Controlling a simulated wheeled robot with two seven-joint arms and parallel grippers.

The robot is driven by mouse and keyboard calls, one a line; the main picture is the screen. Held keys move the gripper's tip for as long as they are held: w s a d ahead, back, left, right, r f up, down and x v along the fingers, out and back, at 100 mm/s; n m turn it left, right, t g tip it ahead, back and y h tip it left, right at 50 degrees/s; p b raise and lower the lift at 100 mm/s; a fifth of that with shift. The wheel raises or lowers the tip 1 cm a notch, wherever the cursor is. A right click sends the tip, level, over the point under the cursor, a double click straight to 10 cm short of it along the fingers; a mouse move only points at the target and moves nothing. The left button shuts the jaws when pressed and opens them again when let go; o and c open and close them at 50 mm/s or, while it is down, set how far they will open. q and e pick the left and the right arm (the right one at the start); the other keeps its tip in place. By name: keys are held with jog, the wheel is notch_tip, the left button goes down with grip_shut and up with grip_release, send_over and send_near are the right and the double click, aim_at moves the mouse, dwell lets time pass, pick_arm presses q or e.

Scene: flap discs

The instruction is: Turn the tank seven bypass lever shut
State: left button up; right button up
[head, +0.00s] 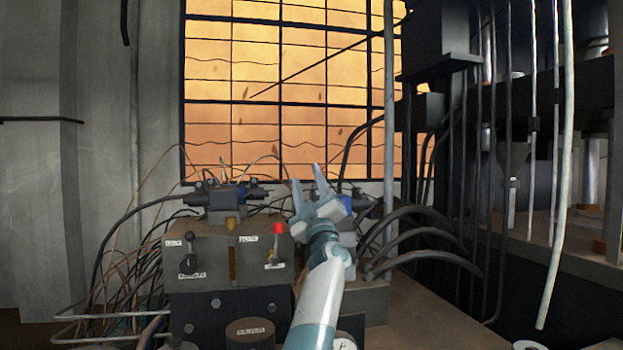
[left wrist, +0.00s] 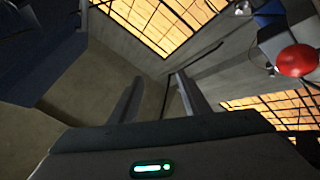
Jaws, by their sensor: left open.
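A lever with a red knob (head: 278,228) stands upright on the right front of a dark valve block (head: 205,268). A second lever with a black knob (head: 189,237) stands on the block's left front. White labels sit by both levers, too small to read, so I cannot tell which is the tank seven bypass. My left gripper (head: 306,174) is open and empty, fingers pointing up, above and right of the red knob. In the left wrist view, the open fingers (left wrist: 158,76) have nothing between them; the red knob (left wrist: 298,60) shows at right, outside them.
Black hoses (head: 425,240) curve at right, and thin cables (head: 110,265) tangle at left. Dark machinery with vertical pipes (head: 555,170) fills the right side. A lit window (head: 255,85) is behind.

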pick_arm(q)
jog(key=shift+s+d+r, duration=0.2)
jog(key=shift+d+r, duration=0.1)
jog(key=shift+d, duration=0.2)
